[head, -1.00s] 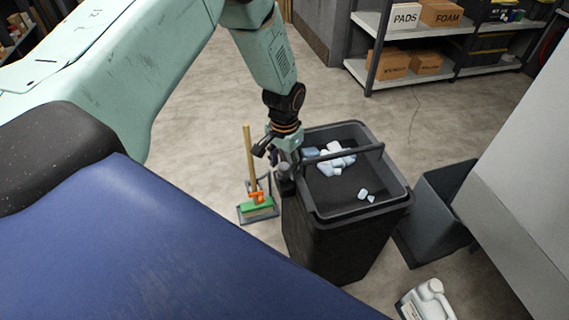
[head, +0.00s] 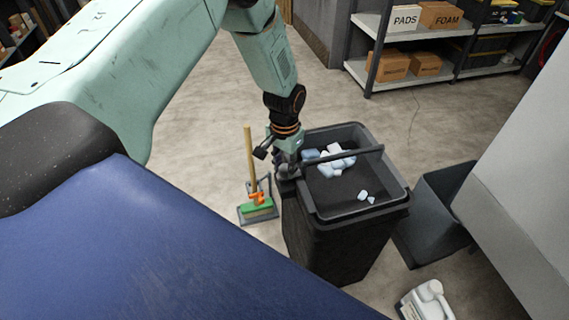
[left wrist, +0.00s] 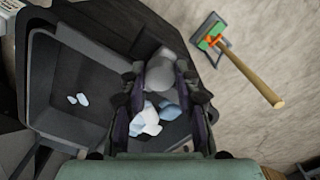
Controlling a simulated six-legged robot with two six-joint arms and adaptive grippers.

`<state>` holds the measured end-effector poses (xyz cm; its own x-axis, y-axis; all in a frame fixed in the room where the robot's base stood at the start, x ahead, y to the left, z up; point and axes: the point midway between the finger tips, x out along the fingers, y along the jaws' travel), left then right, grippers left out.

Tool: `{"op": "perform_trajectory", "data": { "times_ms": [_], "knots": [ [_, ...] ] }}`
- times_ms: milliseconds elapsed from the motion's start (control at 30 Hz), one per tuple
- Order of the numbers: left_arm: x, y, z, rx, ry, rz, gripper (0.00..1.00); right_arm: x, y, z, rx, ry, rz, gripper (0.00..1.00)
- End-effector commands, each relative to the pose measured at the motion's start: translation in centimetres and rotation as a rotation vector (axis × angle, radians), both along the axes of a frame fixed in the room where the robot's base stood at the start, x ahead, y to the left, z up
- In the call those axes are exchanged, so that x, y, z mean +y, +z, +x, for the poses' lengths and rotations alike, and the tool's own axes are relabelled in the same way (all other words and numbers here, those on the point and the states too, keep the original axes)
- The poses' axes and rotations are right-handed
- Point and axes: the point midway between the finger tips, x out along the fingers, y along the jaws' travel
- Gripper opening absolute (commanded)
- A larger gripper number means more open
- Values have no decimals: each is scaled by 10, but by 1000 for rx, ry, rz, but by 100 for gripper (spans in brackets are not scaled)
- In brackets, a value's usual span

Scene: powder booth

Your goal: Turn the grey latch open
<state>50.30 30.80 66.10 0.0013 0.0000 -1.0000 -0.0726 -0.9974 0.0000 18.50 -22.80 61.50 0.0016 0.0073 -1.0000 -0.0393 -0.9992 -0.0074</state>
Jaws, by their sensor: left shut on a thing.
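The grey latch (left wrist: 160,74) is a rounded grey knob at the rim of a black bin (head: 335,245). In the left wrist view it sits between the two dark fingers of my left gripper (left wrist: 160,70), which is shut on it. In the head view my left gripper (head: 285,163) reaches down to the bin's left rim and hides most of the latch. How far the latch is turned cannot be told. My right gripper is in neither view.
The bin's open tray holds white and pale blue pieces (head: 338,160) under a dark bar (head: 345,155). A broom (head: 251,170) with a dustpan stands left of the bin. A grey open bin (head: 440,215) and a white jug (head: 428,300) are to the right.

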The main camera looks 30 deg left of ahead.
Motion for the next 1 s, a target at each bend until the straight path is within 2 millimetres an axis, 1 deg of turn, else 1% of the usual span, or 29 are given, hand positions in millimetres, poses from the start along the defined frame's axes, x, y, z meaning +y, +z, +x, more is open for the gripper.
{"op": "perform_trajectory", "data": {
  "times_ms": [267,600,1000],
  "knots": [
    [0,2,-1,1,182,0,0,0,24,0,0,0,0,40],
    [0,2,-1,0,503,0,0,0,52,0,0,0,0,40],
    [0,1,-1,1,883,0,0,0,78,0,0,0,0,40]
  ]
}}
